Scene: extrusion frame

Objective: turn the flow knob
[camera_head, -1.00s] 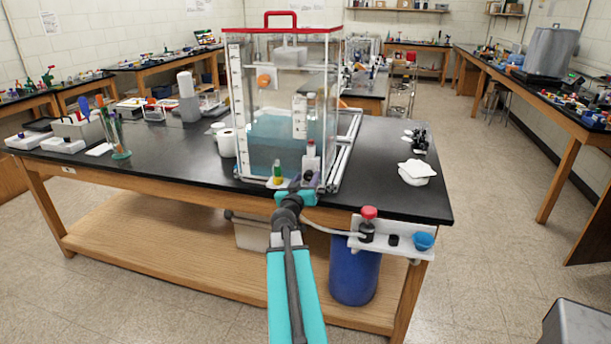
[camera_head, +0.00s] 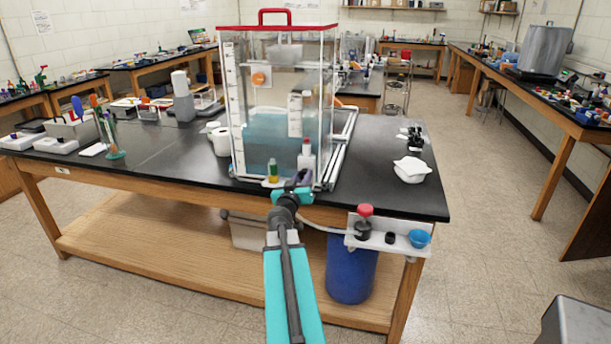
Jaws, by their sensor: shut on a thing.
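My gripper (camera_head: 291,193) has teal fingers and is at the front lower edge of the clear water tank (camera_head: 232,110). It is shut on a small dark part at the tank's base, which I take to be the flow knob (camera_head: 303,178). The fingers and wrist hide most of this knob, so its pointer or marks cannot be read. The tank has a red rim and handle and holds blue-green water.
A small green-and-yellow vial (camera_head: 272,171) and a white bottle (camera_head: 306,160) stand close to my gripper. A hose runs right to a white bracket (camera_head: 388,236) with a red-topped valve (camera_head: 365,212). A blue barrel (camera_head: 350,270) stands below.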

